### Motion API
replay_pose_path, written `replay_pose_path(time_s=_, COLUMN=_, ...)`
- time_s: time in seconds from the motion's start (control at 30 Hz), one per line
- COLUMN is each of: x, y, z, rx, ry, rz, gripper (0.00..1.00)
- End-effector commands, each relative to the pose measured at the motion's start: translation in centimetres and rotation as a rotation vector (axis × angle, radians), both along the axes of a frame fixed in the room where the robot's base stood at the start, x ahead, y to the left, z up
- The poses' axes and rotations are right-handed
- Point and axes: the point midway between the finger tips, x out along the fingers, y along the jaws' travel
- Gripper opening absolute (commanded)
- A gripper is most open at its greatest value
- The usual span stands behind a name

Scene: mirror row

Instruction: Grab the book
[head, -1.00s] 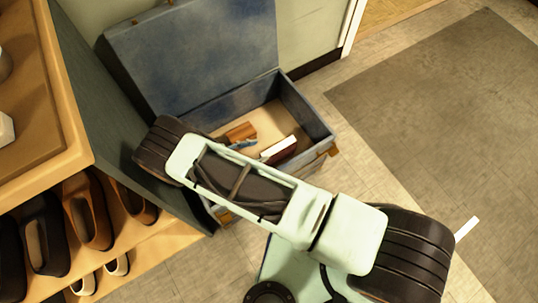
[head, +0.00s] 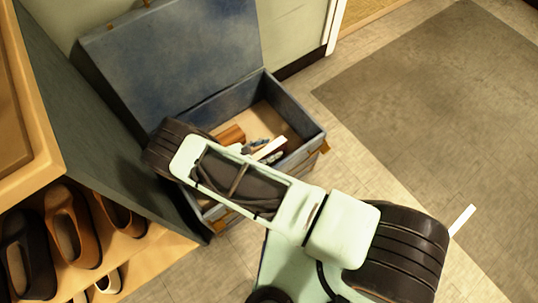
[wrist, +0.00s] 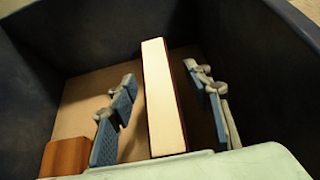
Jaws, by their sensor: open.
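The book (wrist: 162,100) stands on edge inside an open blue chest (head: 310,141), its pale page side up and a dark red cover showing at its right. In the head view, the book (head: 270,148) is partly hidden by my arm and fingers. My gripper (wrist: 160,88) is open, with one blue-padded finger on each side of the book. A gap shows between the left finger and the book; the right finger is closer, and I cannot tell whether it touches. The gripper (head: 262,148) also shows in the head view, low inside the chest.
A brown wooden block (wrist: 66,158) lies in the chest left of the left finger. The dark chest walls rise close around the gripper. The raised lid (head: 175,55) stands behind. A shoe rack (head: 150,255) is at the left; a grey rug (head: 420,90) lies right.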

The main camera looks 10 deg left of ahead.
Motion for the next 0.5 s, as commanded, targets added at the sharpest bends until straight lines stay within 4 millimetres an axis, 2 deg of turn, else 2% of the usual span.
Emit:
replay_pose_path(time_s=0.13, x=-0.01, y=0.04, z=0.09, rx=0.001, ry=-0.001, rz=0.000, gripper=0.46)
replay_pose_path(time_s=0.5, x=-0.01, y=0.07, z=0.10, rx=0.001, ry=-0.001, rz=0.000, gripper=0.05)
